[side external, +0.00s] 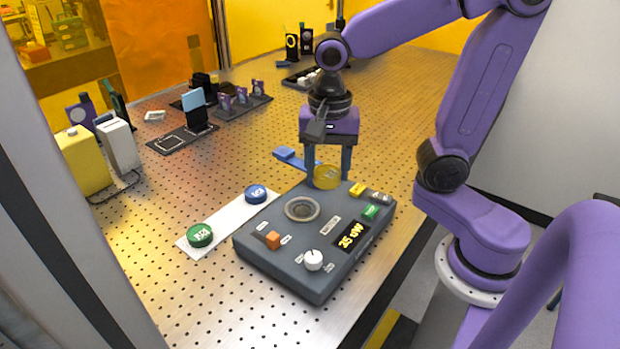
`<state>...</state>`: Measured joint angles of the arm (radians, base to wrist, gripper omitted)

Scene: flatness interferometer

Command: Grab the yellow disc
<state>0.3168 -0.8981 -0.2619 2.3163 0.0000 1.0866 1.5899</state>
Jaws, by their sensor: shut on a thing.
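The yellow disc (326,177) is between the fingers of my gripper (328,172), at the far corner of a dark grey instrument box (272,280). My gripper points down and is shut on the disc. I cannot tell whether the disc touches the box top or hangs just above it. The box has a round ringed recess (302,208), which looks empty, to the front left of the disc.
A green disc (199,235) and a blue disc (255,195) lie on a white strip (225,222) left of the box. A blue part (290,157) lies behind the gripper. The box carries an orange switch (273,240), a white knob (313,260) and a lit display (351,236).

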